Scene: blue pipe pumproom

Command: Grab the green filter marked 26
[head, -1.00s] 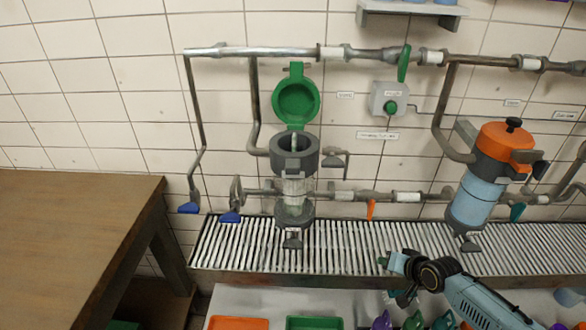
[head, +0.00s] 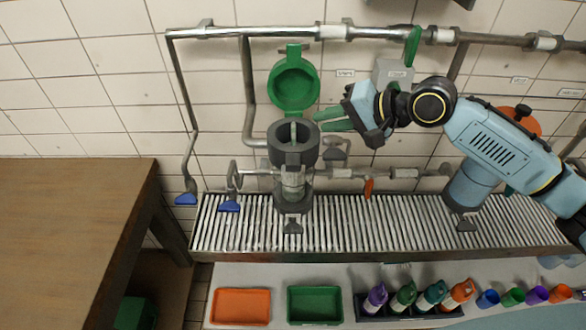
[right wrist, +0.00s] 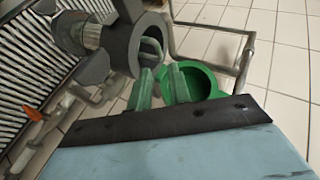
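An open canister (head: 292,145) with a dark grey collar stands on the slatted rack, its green lid (head: 293,85) swung up behind it. A pale grey-green loop handle sticks up inside the collar; it also shows in the right wrist view (right wrist: 150,48). What the handle belongs to is mostly hidden, and no mark 26 is legible. My right gripper (head: 322,120) is just right of the collar and below the lid. In the right wrist view its two green fingers (right wrist: 162,90) are apart, with nothing visible between them, close to the collar and handle. My left gripper is not in view.
A second canister with an orange lid (head: 520,118) is partly behind my right arm. Pipes (head: 270,32) run along the wall. Below the slatted rack (head: 340,222) are an orange tray (head: 241,306), a green tray (head: 315,306), several bottles and cups. A wooden table (head: 70,215) stands left.

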